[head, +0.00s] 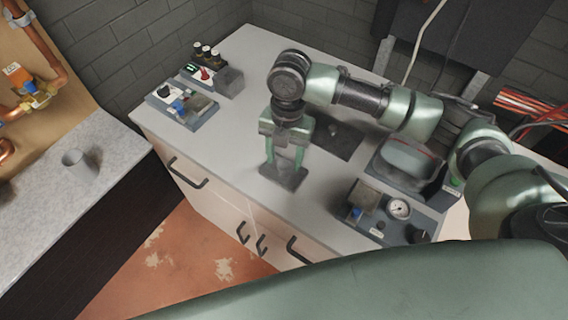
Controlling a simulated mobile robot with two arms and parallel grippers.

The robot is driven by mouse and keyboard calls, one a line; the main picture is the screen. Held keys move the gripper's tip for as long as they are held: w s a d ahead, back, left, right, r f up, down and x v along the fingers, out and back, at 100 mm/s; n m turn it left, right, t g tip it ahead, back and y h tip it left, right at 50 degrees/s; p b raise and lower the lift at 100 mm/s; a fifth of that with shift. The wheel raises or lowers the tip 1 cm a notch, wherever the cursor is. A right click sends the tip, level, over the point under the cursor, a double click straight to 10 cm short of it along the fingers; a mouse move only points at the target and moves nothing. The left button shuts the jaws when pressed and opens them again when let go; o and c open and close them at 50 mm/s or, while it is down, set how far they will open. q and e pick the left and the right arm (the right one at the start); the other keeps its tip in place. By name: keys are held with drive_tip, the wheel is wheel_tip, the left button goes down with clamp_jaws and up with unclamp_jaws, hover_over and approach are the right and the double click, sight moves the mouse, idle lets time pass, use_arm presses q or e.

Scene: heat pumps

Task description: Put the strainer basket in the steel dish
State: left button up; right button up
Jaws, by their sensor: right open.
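My right gripper (284,178) points down over the front part of the white worktop (235,140). Its two fingers are apart, with dark tips low over the surface; I cannot tell whether anything lies between them. A small grey cylinder (78,164), open at the top, stands on the pale stone counter at the left; I cannot tell whether it is the strainer basket. I cannot make out the steel dish for certain. A dark mat (335,140) lies behind my right gripper, partly hidden by the arm, with a small item on it. My left gripper is not in view.
Trays with small parts (182,106) and (212,78) stand at the worktop's back left. A grey tray with a clear-sided bin (407,165) and a gauge unit (400,210) stand at the right. The worktop's left middle is clear. Copper pipes (40,50) are at far left.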

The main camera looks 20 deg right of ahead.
wheel_tip(320, 180, up, 9)
drive_tip(key=b, duration=0.1)
drive_tip(key=shift+w+d, duration=0.3)
drive_tip(key=shift+w, duration=0.1)
idle(1.0)
